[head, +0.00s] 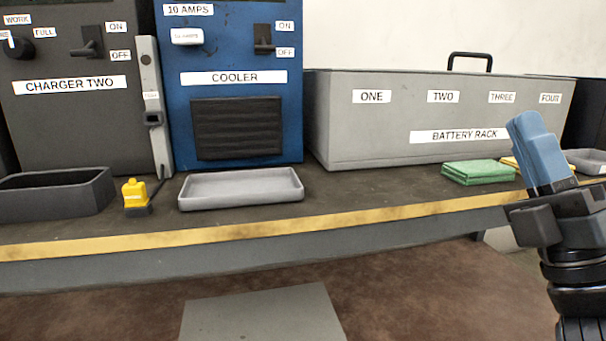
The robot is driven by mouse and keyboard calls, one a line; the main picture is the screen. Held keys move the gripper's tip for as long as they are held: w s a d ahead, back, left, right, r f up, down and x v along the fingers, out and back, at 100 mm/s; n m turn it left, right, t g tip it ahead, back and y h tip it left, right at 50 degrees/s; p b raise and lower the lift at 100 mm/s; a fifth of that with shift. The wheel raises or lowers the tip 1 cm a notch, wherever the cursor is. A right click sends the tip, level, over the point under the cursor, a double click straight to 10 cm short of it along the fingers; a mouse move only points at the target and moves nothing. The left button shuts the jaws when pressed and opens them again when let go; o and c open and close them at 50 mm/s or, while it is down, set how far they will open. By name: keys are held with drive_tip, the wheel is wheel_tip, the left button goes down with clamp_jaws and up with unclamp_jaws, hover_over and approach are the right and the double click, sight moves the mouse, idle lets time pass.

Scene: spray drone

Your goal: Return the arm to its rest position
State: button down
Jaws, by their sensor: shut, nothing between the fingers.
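My gripper (536,135) is at the right edge of the head view, in front of the bench's right part. Its blue fingers point up and lean a little left. They are together, and I see nothing held. The dark wrist and arm below it are partly cut off by the frame's right and bottom edges. The gripper hides part of the bench edge and of a yellow cloth (511,163) behind it.
The bench (400,187) has a yellow front edge. On it stand charger two (75,120), the blue cooler (235,88), the grey battery rack (390,125), a grey tray (240,202), a dark bin (55,202), a yellow plug (135,192) and green cloths (478,172).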

drive_tip(key=s+a+f+m+g+h, duration=0.2)
drive_tip(key=s+f+m+h, duration=0.6)
drive_tip(key=f+m, duration=0.35)
drive_tip(key=s+a+f+m+g+h, duration=0.1)
drive_tip(key=s+a+f+m+h, duration=0.1)
drive_tip(key=s+f+m+h, duration=0.75)
drive_tip(key=s+d+f+m+g+y, duration=0.1)
drive_tip(key=s+f+m+g+y, duration=0.2)
drive_tip(key=s+f, duration=0.45)
drive_tip(key=s+d+f+m+g+y, duration=0.1)
drive_tip(key=s+f+m+g+y, duration=0.25)
drive_tip(key=s, duration=0.65)
wheel_tip(320, 180, up, 28)
drive_tip(key=g+h+p, duration=0.1)
drive_tip(key=h+p, duration=0.1)
drive_tip(key=p, duration=2.6)
drive_tip(key=shift+r+p, duration=0.15)
drive_tip(key=shift+p, duration=0.15)
drive_tip(key=shift+d, duration=0.1)
